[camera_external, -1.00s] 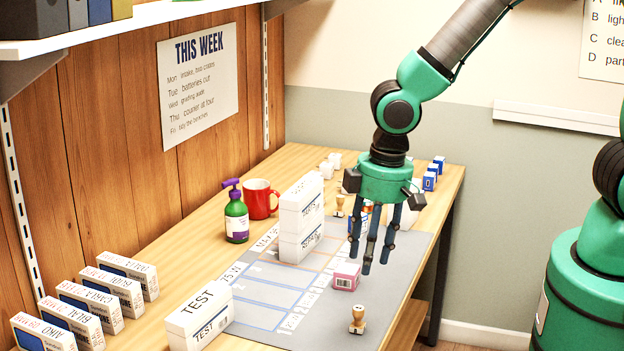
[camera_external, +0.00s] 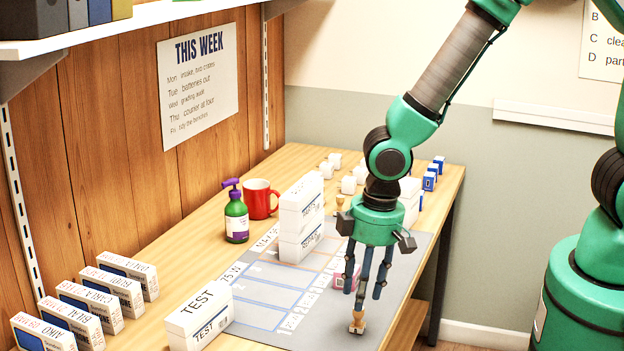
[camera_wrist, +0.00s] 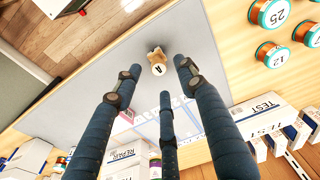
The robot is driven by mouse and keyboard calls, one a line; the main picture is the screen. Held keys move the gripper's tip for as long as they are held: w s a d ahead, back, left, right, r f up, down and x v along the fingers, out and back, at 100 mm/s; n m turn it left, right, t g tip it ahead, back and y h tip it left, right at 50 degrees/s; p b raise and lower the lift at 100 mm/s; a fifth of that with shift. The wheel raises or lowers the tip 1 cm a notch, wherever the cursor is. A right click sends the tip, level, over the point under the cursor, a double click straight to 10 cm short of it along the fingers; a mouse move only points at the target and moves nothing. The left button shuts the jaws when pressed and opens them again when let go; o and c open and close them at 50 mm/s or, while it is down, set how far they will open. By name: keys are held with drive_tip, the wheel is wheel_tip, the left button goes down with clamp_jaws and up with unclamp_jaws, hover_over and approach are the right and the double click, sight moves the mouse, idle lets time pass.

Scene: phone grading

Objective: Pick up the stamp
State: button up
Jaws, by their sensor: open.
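The stamp (camera_external: 357,322) is a small wooden one standing on the grey mat (camera_external: 405,275) near its front edge. In the wrist view the stamp (camera_wrist: 157,60) shows a round white top marked A, lying ahead of and between the fingertips. My gripper (camera_external: 364,300) is open, its three dark fingers pointing down just above and around the stamp. In the wrist view the open fingers (camera_wrist: 155,85) hold nothing. I cannot tell whether any finger touches the stamp.
A pink box (camera_external: 343,281) stands on the mat just behind the fingers. White TEST boxes (camera_external: 200,318) stand to the left, and stacked white boxes (camera_external: 300,220) behind. Numbered round spools (camera_wrist: 275,12) show in the wrist view. The mat's right side is clear.

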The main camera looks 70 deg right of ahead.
sight(356, 313)
drive_tip(key=shift+f, duration=0.1)
drive_tip(key=shift+w+f+b, duration=0.15)
drive_tip(key=shift+f+b, duration=0.35)
drive_tip(key=shift+f, duration=0.75)
drive_tip(key=shift+w+f+b, duration=0.15)
drive_tip(key=shift+f+b, duration=0.3)
drive_tip(key=shift+f, duration=0.8)
clamp_jaws()
